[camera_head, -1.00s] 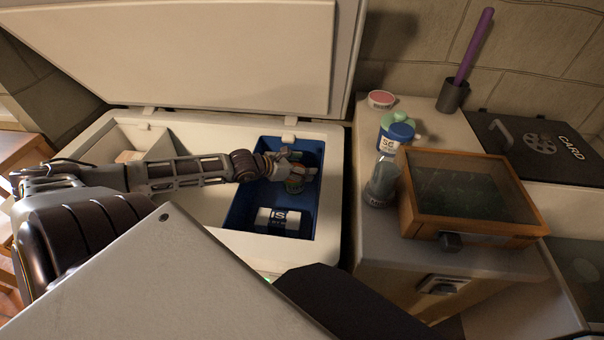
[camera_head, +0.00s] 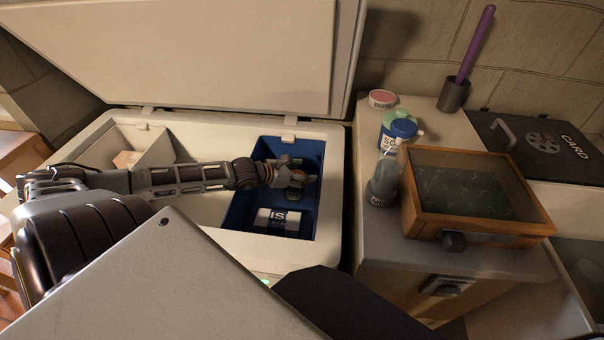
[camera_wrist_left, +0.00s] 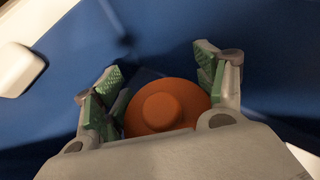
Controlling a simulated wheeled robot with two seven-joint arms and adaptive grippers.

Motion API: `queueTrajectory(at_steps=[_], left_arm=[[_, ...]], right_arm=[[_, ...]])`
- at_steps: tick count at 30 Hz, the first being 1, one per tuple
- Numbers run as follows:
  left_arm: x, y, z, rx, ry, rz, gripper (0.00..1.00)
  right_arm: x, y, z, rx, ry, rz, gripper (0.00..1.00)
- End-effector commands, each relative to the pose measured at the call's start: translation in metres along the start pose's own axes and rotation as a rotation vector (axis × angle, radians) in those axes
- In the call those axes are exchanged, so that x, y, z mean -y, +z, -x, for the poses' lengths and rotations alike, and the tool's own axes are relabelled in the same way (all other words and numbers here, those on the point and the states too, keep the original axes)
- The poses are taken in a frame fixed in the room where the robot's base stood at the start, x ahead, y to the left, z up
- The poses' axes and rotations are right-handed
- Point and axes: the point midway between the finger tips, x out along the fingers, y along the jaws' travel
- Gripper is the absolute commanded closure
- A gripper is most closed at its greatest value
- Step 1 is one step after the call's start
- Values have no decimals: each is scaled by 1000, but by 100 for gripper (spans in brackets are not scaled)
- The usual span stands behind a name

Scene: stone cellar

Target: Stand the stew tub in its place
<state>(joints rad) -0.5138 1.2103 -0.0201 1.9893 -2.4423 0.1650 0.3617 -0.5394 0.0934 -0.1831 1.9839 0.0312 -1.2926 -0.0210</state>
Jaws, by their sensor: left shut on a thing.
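My left gripper (camera_head: 294,171) reaches into the blue compartment (camera_head: 235,205) of the open chest freezer. It is shut on a small tub (camera_head: 295,193), mostly hidden under the fingers in the head view. In the left wrist view the tub's round orange lid (camera_wrist_left: 166,106), with a raised middle, sits between the green-padded fingers of the gripper (camera_wrist_left: 160,88). I cannot tell whether the tub touches the compartment floor. My right gripper is not in view.
The raised freezer lid (camera_head: 190,45) stands behind. A pale block (camera_head: 127,159) sits in the left compartment.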

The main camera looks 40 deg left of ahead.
Motion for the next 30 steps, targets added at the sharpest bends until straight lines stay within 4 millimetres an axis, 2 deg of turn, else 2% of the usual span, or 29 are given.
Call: queueTrajectory(at_steps=[2, 3, 8, 25, 30], left_arm=[[0, -1, -1, 1, 0, 1, 72], [0, -2, -1, 0, 0, 2, 27], [0, -2, -1, 0, 0, 1, 7], [0, 0, 1, 0, 0, 0, 7], [0, 1, 5, 0, -1, 2, 7]], right_arm=[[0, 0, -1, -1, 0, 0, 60], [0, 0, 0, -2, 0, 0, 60], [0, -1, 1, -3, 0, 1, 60], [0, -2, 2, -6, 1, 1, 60], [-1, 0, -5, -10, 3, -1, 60]])
